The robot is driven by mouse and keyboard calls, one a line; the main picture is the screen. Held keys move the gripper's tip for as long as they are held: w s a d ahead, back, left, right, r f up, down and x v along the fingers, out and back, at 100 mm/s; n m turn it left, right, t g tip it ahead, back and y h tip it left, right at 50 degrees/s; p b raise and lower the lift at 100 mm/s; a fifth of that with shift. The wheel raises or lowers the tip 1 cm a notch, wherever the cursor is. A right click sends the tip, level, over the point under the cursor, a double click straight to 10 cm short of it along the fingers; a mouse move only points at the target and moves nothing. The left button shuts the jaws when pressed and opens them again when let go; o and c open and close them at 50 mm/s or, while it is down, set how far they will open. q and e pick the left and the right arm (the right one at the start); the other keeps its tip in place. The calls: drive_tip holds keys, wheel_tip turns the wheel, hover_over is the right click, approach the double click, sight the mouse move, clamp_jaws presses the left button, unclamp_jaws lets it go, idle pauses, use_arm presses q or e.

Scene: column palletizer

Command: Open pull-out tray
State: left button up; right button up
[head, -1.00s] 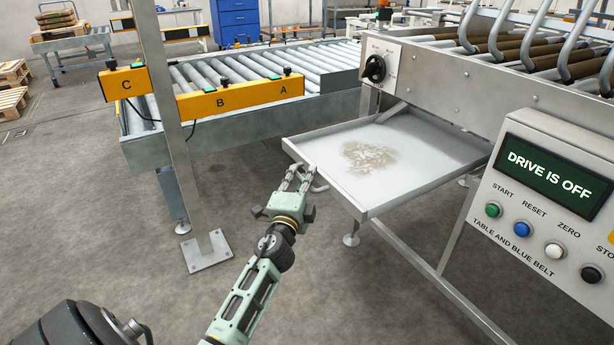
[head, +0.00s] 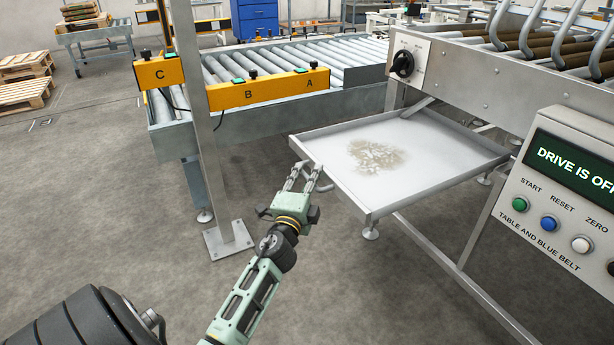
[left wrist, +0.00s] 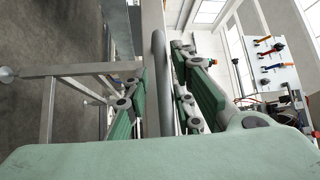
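The pull-out tray (head: 440,183) is a shallow metal tray with a light residue in its middle. It sticks out from under the roller machine toward the left. My left gripper (head: 304,172) is at the tray's front left edge, at its bar handle (head: 323,187). In the left wrist view, the grey handle bar (left wrist: 160,85) runs between the two fingers of my left gripper (left wrist: 158,100), which stand apart. Whether a finger touches the bar is unclear. My right gripper is not in view.
A steel post (head: 200,120) stands left of my left arm. A roller conveyor (head: 270,75) with yellow A, B, C button boxes is behind it. A control panel (head: 565,185) reading "DRIVE IS OFF" is at the right.

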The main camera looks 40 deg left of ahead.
use_arm(q)
drive_tip(key=shift+o, duration=0.8)
drive_tip(key=shift+d+f, duration=0.15)
drive_tip(key=shift+w, duration=0.1)
drive_tip(key=shift+r, duration=0.25)
drive_tip(key=v, duration=1.2)
drive_tip(key=shift+f, duration=0.2)
